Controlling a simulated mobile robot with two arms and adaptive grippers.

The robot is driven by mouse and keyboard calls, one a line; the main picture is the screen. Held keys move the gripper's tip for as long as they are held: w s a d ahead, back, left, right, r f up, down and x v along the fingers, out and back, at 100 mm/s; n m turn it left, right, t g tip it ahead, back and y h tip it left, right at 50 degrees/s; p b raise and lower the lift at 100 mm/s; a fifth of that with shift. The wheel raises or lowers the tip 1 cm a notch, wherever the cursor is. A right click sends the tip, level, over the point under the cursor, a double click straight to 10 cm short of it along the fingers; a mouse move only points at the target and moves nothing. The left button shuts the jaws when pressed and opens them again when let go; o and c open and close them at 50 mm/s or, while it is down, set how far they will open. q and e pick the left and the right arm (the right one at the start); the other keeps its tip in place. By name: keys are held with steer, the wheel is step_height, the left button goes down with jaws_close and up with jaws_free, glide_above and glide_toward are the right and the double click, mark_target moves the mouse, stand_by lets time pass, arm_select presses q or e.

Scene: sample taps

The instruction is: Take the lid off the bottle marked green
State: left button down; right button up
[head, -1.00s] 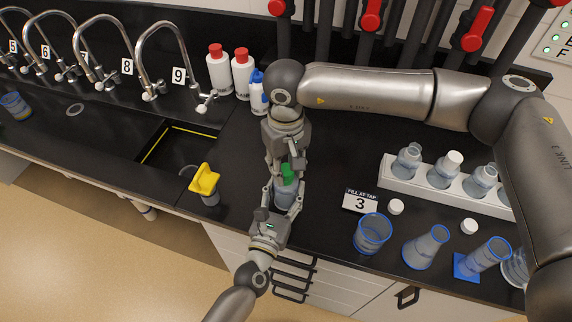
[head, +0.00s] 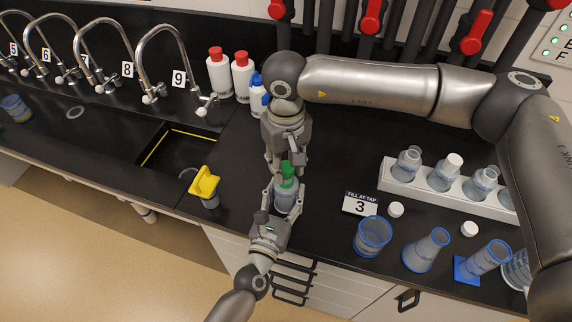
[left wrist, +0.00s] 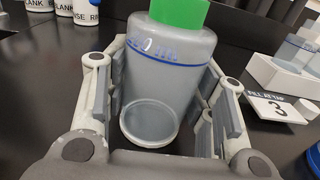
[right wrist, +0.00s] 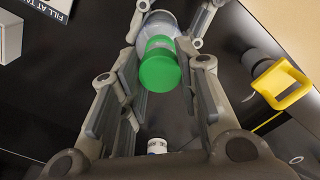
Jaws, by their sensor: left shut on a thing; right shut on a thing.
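The bottle (head: 286,196) is a translucent grey bottle with a green lid (head: 288,170), standing upright near the counter's front edge. In the left wrist view, the bottle's body (left wrist: 165,80) has a blue line near its shoulder and the lid (left wrist: 180,12) is cut off by the top edge. My left gripper (head: 283,198) is shut on the bottle's body from the front. My right gripper (head: 286,164) comes from above and is shut on the green lid. The right wrist view shows the lid (right wrist: 160,66) between its fingers. I cannot tell whether any gap separates lid and neck.
A yellow-topped object (head: 204,182) stands left of the bottle by the sink (head: 180,150). To the right are a "3" sign (head: 360,204), a blue-rimmed beaker (head: 372,237), a flask (head: 426,250) and a white rack (head: 398,183) of bottles. White bottles (head: 219,73) stand behind.

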mark_target(286, 167)
steer(key=shift+r, duration=0.15)
steer(key=shift+r, duration=1.95)
arm_select(q)
steer(key=c, duration=0.6)
jaws_free()
steer(key=shift+o, duration=0.2)
steer(key=v, duration=1)
steer(key=shift+s+a, duration=0.15)
steer(key=shift+s, duration=0.25)
steer(key=shift+s+a, duration=0.15)
steer(key=shift+s, duration=0.4)
